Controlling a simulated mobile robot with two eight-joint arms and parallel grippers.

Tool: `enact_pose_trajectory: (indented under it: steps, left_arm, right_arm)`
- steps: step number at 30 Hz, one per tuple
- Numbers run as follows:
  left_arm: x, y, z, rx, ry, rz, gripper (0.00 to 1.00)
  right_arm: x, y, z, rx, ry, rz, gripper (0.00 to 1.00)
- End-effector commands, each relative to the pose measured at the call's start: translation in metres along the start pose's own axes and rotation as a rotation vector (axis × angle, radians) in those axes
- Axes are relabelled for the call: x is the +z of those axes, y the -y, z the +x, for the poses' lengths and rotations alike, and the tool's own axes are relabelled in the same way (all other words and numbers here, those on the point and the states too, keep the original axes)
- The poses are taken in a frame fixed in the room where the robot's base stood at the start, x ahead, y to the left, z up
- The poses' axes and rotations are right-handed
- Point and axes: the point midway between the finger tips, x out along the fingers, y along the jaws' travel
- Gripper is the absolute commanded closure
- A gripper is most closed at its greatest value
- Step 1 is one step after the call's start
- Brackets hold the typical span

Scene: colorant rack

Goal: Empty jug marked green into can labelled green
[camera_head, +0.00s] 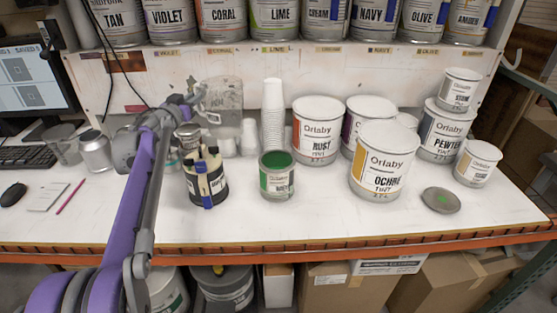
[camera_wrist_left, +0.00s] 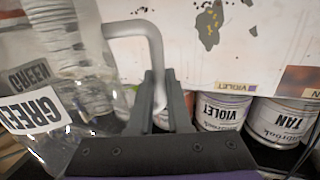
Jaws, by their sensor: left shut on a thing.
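The clear jug (camera_head: 222,101) is held up above the back of the bench, left of the white cup stack. In the left wrist view the jug (camera_wrist_left: 60,110) shows a GREEN label and a grey handle (camera_wrist_left: 150,45). My left gripper (camera_head: 192,98) is shut on the jug's handle; its fingers also show in the left wrist view (camera_wrist_left: 160,95). I cannot tell how much liquid the jug holds. The can labelled green (camera_head: 278,187) stands open on the bench with green inside, to the right of and nearer than the jug. My right gripper is not in view.
A dark can with brushes (camera_head: 205,182) stands left of the green can. The white cup stack (camera_head: 272,115) is behind it. The Rust (camera_head: 317,130) and Ochre (camera_head: 383,160) cans stand right. A round lid (camera_head: 441,200) lies front right. The front bench strip is mostly clear.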

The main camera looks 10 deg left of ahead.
Motion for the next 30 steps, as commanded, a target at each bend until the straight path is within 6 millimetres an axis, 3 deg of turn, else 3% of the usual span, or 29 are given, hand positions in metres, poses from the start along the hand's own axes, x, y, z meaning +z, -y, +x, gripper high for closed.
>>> enact_pose_trajectory:
  steps: [14, 30]
  left_arm:
    - [-0.016, -0.012, -0.002, 0.000, -0.035, 0.173, 1.00]
    - [-0.036, -0.039, -0.008, -0.001, -0.087, 0.439, 1.00]
  right_arm:
    - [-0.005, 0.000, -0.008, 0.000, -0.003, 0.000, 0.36]
    - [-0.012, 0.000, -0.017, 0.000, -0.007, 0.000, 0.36]
